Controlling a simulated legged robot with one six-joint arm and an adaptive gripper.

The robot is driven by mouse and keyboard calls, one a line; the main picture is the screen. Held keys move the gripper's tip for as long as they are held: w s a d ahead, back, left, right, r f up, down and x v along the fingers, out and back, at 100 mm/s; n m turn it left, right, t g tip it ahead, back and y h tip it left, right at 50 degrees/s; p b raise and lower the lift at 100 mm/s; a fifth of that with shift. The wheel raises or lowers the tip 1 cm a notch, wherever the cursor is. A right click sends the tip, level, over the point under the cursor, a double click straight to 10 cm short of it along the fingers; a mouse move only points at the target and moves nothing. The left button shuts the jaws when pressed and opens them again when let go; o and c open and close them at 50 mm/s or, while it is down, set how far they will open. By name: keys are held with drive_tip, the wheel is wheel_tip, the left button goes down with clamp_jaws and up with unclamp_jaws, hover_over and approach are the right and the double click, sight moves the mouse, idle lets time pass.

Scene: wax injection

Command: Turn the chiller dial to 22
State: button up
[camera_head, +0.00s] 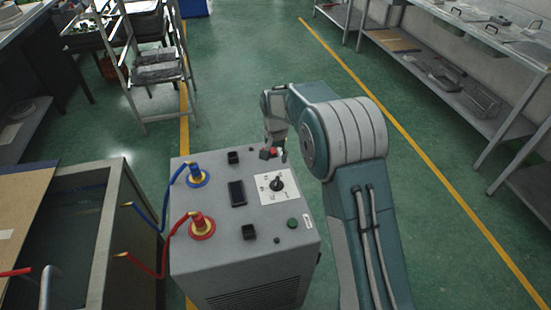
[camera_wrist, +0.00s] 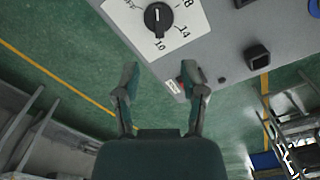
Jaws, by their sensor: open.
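The chiller dial (camera_head: 276,184) is a black knob on a white plate on top of the grey chiller (camera_head: 215,262). In the wrist view the dial (camera_wrist: 158,17) is at the top, with 10, 14 and 18 legible beside it; 22 is not legible. I cannot tell for sure which number it points at. My gripper (camera_head: 275,148) is open and empty near the chiller's far edge, apart from the dial. In the wrist view the fingers of my gripper (camera_wrist: 160,77) are spread below the dial, near a red part (camera_wrist: 181,81) at the panel edge.
A blue fitting (camera_head: 197,177) and a red fitting (camera_head: 202,225) with hoses, a dark display (camera_head: 237,193) and a green button (camera_head: 293,223) share the panel. A water tank (camera_head: 85,220) stands left.

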sight(276, 180)
wheel_tip(276, 180, down, 11)
drive_tip(key=shift+d+f, duration=0.1)
drive_tip(key=shift+f, duration=0.1)
idle(0.4)
clamp_jaws()
